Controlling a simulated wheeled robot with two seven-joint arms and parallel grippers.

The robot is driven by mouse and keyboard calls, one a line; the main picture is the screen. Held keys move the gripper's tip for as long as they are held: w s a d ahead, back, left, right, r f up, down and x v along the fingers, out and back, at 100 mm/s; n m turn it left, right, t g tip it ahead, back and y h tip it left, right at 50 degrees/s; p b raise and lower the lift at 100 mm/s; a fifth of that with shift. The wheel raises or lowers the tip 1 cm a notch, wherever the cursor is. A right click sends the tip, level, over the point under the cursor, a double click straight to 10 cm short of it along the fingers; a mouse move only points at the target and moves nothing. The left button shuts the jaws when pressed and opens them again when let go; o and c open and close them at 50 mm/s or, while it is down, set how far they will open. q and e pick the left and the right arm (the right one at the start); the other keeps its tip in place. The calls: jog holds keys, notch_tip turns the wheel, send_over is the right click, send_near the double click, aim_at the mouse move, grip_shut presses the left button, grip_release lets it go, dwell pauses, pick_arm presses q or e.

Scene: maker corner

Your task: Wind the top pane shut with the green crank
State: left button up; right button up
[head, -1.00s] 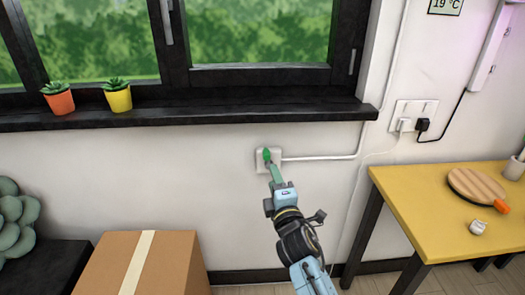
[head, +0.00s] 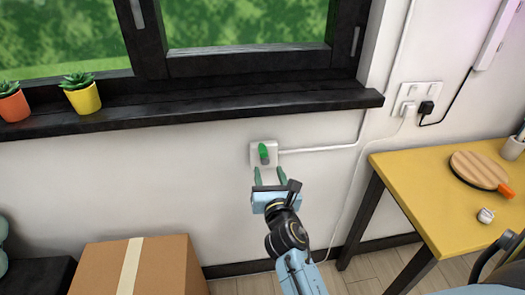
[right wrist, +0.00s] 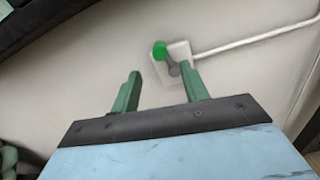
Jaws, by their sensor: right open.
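The green crank (head: 264,153) sits on a small white wall box under the window sill, with its green knob upright in the head view. In the right wrist view the green knob (right wrist: 160,50) on its grey arm shows beyond the fingers, between their tips. My right gripper (head: 271,173) is open and empty, just below the crank and apart from it. Only the lower part of the dark-framed window (head: 248,62) is in view; I cannot tell which pane is the top one or how far it stands open. My left gripper is not in view.
A cardboard box (head: 165,265) stands below, left of my right arm. A yellow table (head: 420,190) with a round wooden board (head: 478,170) is at right. Potted plants (head: 82,100) stand on the black sill (head: 220,112). A white conduit (head: 320,149) runs right from the crank box.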

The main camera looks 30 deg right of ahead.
aim_at(264, 155)
jog(key=x, duration=0.8)
jog(key=shift+w, duration=0.1)
jog(key=shift+w+d+b, duration=0.15)
jog(key=shift+w+b, duration=0.15)
jog(key=shift+w, duration=0.1)
jog(key=shift+w+d, duration=0.15)
jog(key=shift+w, duration=0.1)
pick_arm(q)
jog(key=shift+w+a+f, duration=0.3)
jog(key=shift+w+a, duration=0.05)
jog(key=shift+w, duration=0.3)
pick_arm(e)
grip_shut()
